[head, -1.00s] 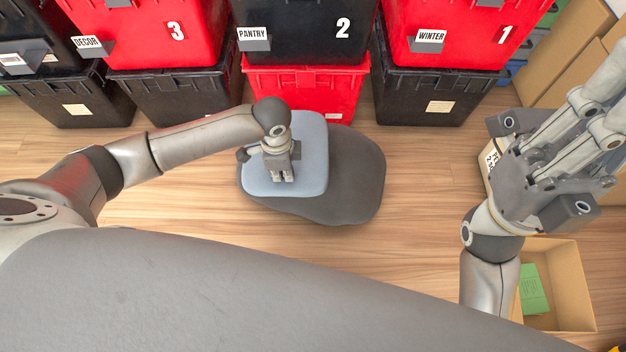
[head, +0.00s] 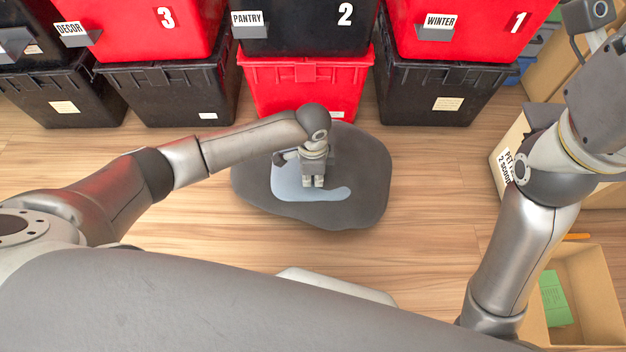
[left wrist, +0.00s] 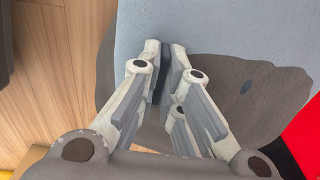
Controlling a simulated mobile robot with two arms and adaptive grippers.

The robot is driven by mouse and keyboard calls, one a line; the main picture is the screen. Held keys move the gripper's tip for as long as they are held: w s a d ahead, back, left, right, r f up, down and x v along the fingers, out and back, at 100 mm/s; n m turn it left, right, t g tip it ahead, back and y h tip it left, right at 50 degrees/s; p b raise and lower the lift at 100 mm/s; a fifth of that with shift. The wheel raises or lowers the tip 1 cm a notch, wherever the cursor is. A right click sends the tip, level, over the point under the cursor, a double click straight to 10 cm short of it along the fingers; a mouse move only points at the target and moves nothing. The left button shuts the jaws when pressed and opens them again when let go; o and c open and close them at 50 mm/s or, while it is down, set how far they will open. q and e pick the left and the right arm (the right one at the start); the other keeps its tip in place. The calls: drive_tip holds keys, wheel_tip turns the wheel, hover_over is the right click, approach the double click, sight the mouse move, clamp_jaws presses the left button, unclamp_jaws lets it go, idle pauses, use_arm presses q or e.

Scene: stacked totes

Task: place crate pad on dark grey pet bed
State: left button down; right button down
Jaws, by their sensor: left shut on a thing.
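The crate pad (head: 285,184) is light blue-grey and lies low on the dark grey pet bed (head: 362,185) in the head view. Only an irregular patch of it shows there; the rest seems sunk into the bed or is behind my arm. My left gripper (head: 313,183) is over the bed, shut on the pad. In the left wrist view the fingers (left wrist: 167,47) are close together at the edge of the pad (left wrist: 230,28), with the bed (left wrist: 255,88) around it. My right gripper's body (head: 608,85) is at the upper right; its fingers are out of frame.
Red and black totes stand stacked behind the bed; the red lower tote (head: 305,92) is close to its far edge. An open cardboard box (head: 597,285) with a green item is at lower right. Another labelled box (head: 507,150) is at right. Wood floor is clear around the bed's front.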

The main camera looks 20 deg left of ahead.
use_arm(q)
drive_tip(key=shift+f, duration=0.3)
drive_tip(key=shift+f, duration=0.3)
drive_tip(key=c, duration=1.6)
unclamp_jaws()
